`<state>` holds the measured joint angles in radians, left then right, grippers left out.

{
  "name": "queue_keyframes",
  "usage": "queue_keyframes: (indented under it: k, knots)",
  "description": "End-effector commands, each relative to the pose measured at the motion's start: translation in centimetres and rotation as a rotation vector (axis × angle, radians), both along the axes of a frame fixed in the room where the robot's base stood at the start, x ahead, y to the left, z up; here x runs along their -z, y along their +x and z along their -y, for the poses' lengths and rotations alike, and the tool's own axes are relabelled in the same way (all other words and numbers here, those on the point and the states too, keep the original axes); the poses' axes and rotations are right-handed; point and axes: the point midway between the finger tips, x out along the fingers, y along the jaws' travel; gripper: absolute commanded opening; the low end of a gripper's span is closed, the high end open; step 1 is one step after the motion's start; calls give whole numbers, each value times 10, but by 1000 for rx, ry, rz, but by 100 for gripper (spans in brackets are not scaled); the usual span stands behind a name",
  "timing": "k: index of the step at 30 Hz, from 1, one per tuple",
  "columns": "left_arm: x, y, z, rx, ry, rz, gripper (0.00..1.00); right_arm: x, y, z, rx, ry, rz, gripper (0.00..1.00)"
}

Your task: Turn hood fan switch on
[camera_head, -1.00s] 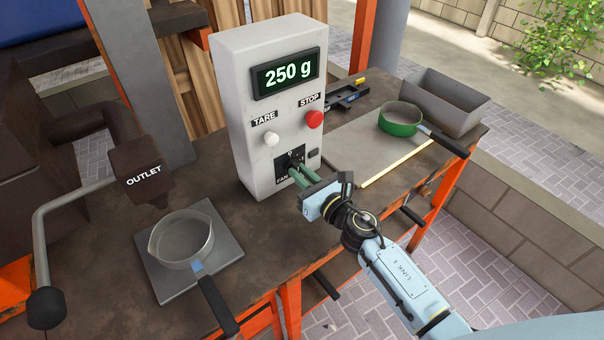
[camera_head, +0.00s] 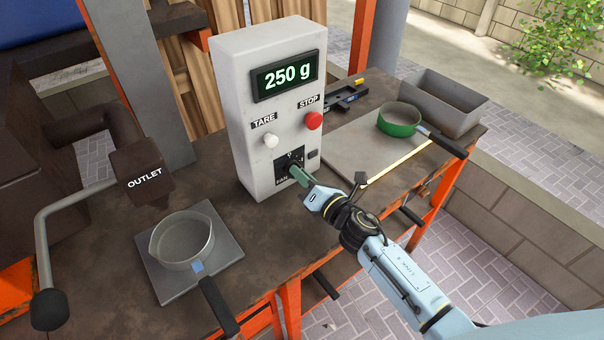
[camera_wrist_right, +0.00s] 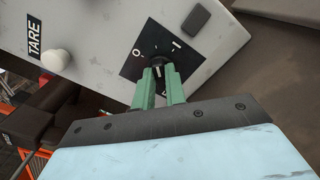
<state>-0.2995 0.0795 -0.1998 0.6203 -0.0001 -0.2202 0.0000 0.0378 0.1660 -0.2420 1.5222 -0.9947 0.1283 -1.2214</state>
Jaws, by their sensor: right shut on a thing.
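The grey control box (camera_head: 243,100) stands on the bench, its display reading 250 g. The fan switch is a black rotary knob on a black plate (camera_head: 283,166) low on the box's front, with a FAN label partly hidden by my gripper. In the right wrist view the knob (camera_wrist_right: 158,62) sits between the green fingertips, on a plate (camera_wrist_right: 133,66) with O and line marks. My right gripper (camera_head: 298,173) is shut on the knob; in the wrist view its fingers (camera_wrist_right: 159,80) are on either side of it. My left gripper is not in view.
A white TARE button (camera_head: 271,140) and red STOP button (camera_head: 314,120) sit just above the switch. A clear pan (camera_head: 182,240) rests on a plate at left, below the OUTLET part (camera_head: 143,172). A green pan (camera_head: 399,119) and grey bin (camera_head: 449,98) stand at right.

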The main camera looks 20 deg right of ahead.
Motion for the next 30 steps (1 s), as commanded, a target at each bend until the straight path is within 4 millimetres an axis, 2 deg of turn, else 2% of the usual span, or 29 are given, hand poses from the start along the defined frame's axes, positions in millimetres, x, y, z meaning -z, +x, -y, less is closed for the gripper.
queue_keyframes:
  k: [18,30]
  knots:
    - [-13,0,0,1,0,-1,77,2,0,1,0,532,-194,0]
    - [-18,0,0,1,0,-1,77,3,0,1,0,735,-268,0]
